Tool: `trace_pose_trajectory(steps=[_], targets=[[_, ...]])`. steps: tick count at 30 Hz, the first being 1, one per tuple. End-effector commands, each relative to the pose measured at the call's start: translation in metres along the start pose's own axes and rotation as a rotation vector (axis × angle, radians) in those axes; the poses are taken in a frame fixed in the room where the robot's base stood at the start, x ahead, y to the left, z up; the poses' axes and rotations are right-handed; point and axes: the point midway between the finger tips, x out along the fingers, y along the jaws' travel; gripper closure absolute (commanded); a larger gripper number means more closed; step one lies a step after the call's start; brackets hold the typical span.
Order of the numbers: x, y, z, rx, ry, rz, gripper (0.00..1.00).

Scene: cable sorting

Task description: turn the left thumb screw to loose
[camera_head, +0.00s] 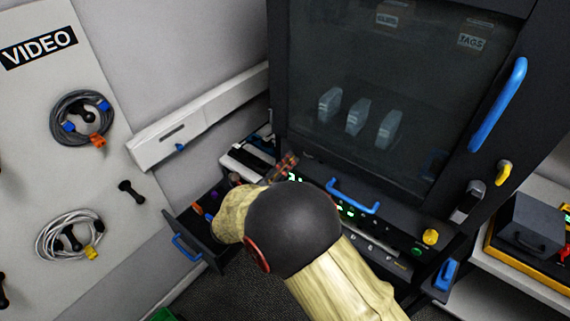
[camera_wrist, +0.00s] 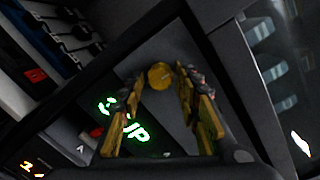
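The left thumb screw (camera_wrist: 160,76) is a round yellow-brass knob on a dark grey panel, seen in the wrist view. My gripper (camera_wrist: 160,95) is open, with one finger on each side of the knob and a narrow gap showing on both sides. Whether the tips reach down to the knob's depth I cannot tell. In the head view my gripper (camera_head: 287,165) is at the left end of the lit front panel, and the left screw is hidden behind it. A similar yellow knob (camera_head: 431,237) shows at the panel's right end.
A dark cabinet door with a window (camera_head: 390,110) rises behind the panel. A blue handle (camera_head: 352,197) sticks out from the panel's front. An open drawer (camera_head: 205,225) with small coloured items lies below left. Coiled cables (camera_head: 82,118) hang on the left board.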

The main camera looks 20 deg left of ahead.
Motion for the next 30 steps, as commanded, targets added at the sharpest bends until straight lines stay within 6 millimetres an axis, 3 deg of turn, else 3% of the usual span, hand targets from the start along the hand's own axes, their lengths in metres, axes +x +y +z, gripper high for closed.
trace_pose_trajectory(steps=[16, 30], targets=[[-0.0002, 0.0003, -0.0003, 0.000, 0.000, 0.001, 1.00], [-0.0003, 0.0015, -0.0010, 0.093, -0.003, -0.005, 1.00]])
